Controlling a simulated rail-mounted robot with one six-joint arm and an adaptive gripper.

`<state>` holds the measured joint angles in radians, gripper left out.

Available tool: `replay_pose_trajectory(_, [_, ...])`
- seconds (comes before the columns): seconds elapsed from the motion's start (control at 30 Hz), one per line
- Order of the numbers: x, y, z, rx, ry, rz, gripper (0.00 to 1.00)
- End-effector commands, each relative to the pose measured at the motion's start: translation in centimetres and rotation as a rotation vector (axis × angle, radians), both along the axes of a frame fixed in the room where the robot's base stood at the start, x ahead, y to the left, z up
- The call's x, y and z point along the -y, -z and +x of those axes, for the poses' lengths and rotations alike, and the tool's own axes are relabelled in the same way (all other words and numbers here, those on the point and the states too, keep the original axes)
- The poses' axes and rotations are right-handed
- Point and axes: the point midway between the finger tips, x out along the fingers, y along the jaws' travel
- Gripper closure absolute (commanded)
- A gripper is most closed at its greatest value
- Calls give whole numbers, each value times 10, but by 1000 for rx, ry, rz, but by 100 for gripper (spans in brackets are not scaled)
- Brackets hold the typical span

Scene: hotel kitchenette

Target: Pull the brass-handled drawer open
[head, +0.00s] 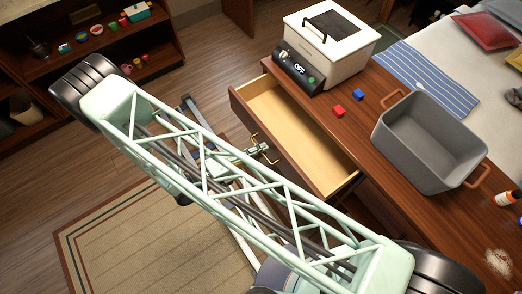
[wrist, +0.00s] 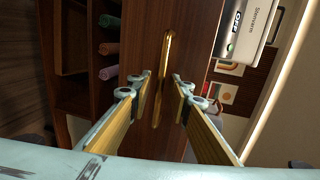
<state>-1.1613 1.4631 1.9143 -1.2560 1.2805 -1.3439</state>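The drawer (head: 300,125) stands well out from the wooden counter, its pale, empty inside showing in the head view. Its dark wood front also shows in the wrist view (wrist: 190,40). The brass handle (wrist: 166,70), a long upright bar in the wrist view, lies between the two fingers of my gripper (wrist: 163,84). The fingers are apart, one on each side of the handle, with a gap visible on both sides.
A shelf (head: 100,55) stands at left.

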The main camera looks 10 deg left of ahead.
Motion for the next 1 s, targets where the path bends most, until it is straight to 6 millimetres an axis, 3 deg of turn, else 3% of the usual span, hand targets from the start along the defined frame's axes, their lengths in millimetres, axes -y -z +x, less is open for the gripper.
replay_pose_trajectory(0.43, [3,1,3,-1,0,-1,82])
replay_pose_trajectory(0.63, [3,1,3,-1,0,-1,100])
replay_pose_trajectory(1.0, [3,1,2,0,10,0,100])
